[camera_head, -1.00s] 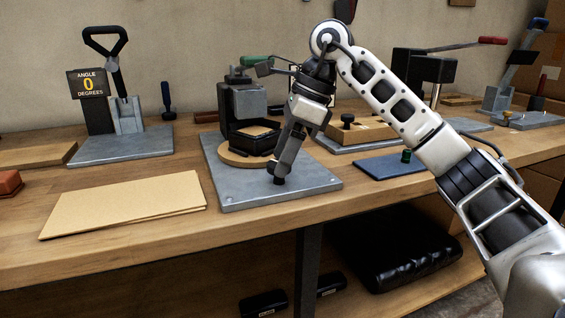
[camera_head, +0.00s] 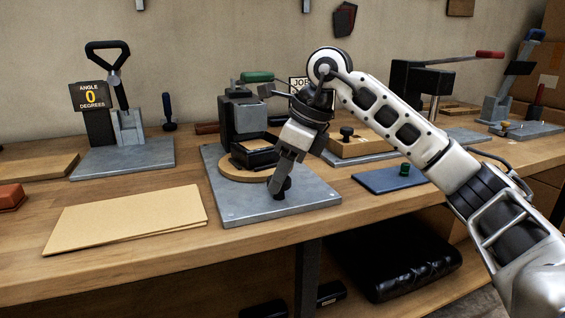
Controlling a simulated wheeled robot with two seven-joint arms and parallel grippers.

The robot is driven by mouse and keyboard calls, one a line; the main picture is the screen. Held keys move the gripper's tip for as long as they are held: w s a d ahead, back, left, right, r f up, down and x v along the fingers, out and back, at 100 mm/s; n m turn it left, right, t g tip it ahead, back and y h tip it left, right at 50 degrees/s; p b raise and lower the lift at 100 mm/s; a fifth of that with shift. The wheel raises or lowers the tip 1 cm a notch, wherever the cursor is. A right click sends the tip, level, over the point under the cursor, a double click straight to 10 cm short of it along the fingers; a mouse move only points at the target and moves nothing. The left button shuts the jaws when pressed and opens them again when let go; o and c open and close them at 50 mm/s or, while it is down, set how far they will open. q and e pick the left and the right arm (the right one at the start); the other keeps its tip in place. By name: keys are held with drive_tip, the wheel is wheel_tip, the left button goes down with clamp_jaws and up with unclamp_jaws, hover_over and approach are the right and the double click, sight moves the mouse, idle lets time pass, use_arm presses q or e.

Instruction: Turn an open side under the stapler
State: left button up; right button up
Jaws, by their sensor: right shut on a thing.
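The stapler (camera_head: 241,117) is a dark upright press with a grey head and a green handle (camera_head: 257,77), standing on a grey metal plate (camera_head: 242,211). Under its head a round wooden turntable (camera_head: 234,174) carries a low black piece (camera_head: 250,157), partly hidden by the stapler and my arm. My right gripper (camera_head: 280,186) points down at the turntable's front right edge, shut on a small dark knob (camera_head: 286,194) just above the plate. The gripper's fingers hide part of the knob. My left gripper is out of view.
Tan sheets (camera_head: 128,218) lie at front left. An angle fixture (camera_head: 122,130) with a sign reading 0 degrees stands behind them. A blue plate (camera_head: 392,178) with a green knob lies to the right. A wooden block (camera_head: 357,146) with a black knob stands behind my wrist.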

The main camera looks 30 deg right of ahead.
drive_tip(key=shift+m+t+h, duration=0.3)
drive_tip(key=shift+m, duration=0.8)
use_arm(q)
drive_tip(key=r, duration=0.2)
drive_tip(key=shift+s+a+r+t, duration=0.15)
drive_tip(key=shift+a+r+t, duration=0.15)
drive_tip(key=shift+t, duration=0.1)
use_arm(e)
drive_tip(key=o, duration=1)
drive_tip(key=shift+c, duration=0.2)
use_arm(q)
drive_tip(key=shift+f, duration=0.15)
use_arm(e)
drive_tip(key=shift+r, duration=0.1)
